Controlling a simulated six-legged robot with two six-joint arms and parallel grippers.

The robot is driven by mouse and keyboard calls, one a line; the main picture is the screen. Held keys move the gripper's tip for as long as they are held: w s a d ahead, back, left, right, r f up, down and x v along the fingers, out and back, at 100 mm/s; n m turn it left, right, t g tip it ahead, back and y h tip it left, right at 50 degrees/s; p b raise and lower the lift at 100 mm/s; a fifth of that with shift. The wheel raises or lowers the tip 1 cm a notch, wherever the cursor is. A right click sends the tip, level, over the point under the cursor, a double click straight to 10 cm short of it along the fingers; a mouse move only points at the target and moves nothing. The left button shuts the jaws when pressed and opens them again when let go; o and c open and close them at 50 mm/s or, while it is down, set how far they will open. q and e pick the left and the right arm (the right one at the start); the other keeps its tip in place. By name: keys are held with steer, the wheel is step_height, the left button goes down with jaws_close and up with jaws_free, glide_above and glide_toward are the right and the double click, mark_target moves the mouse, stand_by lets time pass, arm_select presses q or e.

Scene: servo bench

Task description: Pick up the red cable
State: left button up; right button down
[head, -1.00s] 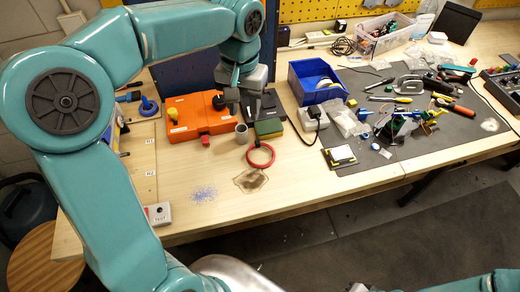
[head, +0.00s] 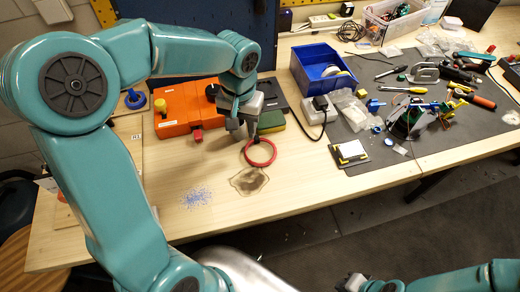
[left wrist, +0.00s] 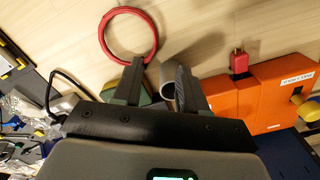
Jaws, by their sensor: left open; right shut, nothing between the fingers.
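The red cable (head: 261,166) is a coiled ring lying flat on the wooden bench, in front of a green block. My left gripper (head: 246,133) is open and points down just behind the ring's far edge. In the left wrist view the cable (left wrist: 103,36) lies beyond the fingertips, and one finger of my left gripper (left wrist: 163,75) overlaps its near edge; I cannot tell whether they touch. A grey cup (left wrist: 167,78) shows between the fingers, while the ring is mostly off to one side. My right gripper (head: 348,284) is shut and empty at the bottom edge.
An orange case (head: 178,120) with a red plug stands left of my left gripper. The green block (head: 271,120) is close behind the ring. A blue bin (head: 312,82) and a power strip are to the right. Bare wood with stains lies in front.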

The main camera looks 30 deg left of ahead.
mark_target(246, 147)
arm_select(q)
steer(key=shift+s+d+f, duration=0.25)
steer(key=shift+d+f, duration=0.1)
steer(key=shift+f, duration=0.2)
step_height(246, 147, down, 5)
steer(key=shift+w+r+p, duration=0.1)
steer(key=shift+w+p, duration=0.05)
steer(key=shift+p, duration=0.15)
steer(key=shift+d+f, duration=0.1)
steer(key=shift+f, duration=0.1)
steer(key=shift+s, duration=0.2)
steer(key=shift+w, duration=0.15)
jaws_close()
